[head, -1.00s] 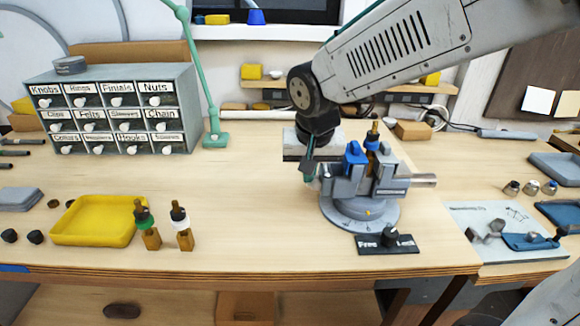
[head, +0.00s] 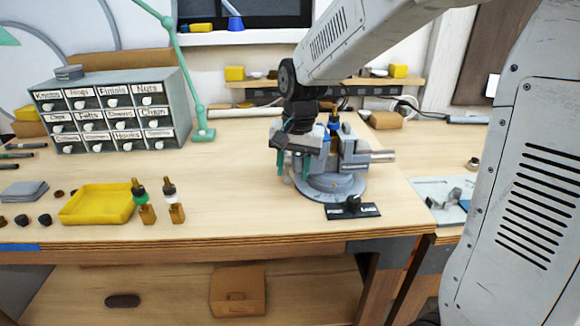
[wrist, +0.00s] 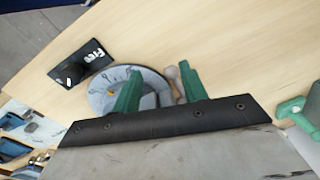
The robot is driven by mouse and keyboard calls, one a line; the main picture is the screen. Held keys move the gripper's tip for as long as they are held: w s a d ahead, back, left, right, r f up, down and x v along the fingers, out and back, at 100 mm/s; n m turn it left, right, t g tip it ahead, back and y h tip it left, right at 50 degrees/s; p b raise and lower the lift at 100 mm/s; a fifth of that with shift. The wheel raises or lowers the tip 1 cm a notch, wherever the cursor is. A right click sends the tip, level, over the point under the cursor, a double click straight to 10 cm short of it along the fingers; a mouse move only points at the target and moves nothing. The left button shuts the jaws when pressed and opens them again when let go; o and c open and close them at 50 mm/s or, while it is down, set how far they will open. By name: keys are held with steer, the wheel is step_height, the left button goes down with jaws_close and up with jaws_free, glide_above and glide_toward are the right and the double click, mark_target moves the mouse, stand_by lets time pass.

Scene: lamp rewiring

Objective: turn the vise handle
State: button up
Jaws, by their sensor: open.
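The grey vise (head: 352,153) stands on its round base (head: 338,189) near the right end of the bench, with a lamp part (head: 334,124) upright in it. My gripper (head: 291,167) points down at the vise's left side and hides part of it. In the wrist view its two green fingers (wrist: 160,86) are apart. A pale rounded piece (wrist: 172,73), perhaps the end of the vise handle, shows between them, nearer the right finger. I cannot tell whether a finger touches it. The vise base (wrist: 103,97) shows behind the left finger.
The black Free/Lock plate with its knob (head: 352,208) lies in front of the vise. A yellow tray (head: 98,205) and two lamp parts (head: 174,203) stand to the left. A drawer cabinet (head: 110,110) is at the back left. The bench middle is clear.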

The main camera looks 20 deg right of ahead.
mark_target(286, 176)
steer(key=w+f, duration=0.2)
steer(key=w, duration=0.1)
steer(key=shift+f+g, duration=0.1)
steer(key=shift+g, duration=0.2)
steer(key=shift+w+a, duration=0.1)
steer(key=shift+w, duration=0.15)
steer(key=shift+s+r, duration=0.25)
steer(key=shift+s, duration=0.05)
steer(key=c, duration=0.3)
steer(key=shift+w+f, duration=0.2)
steer(key=shift+w, duration=0.15)
jaws_close()
steer(key=shift+o, duration=1.5)
jaws_free()
step_height(286, 176, up, 8)
steer(key=shift+s+d, duration=0.2)
steer(key=shift+d, duration=0.05)
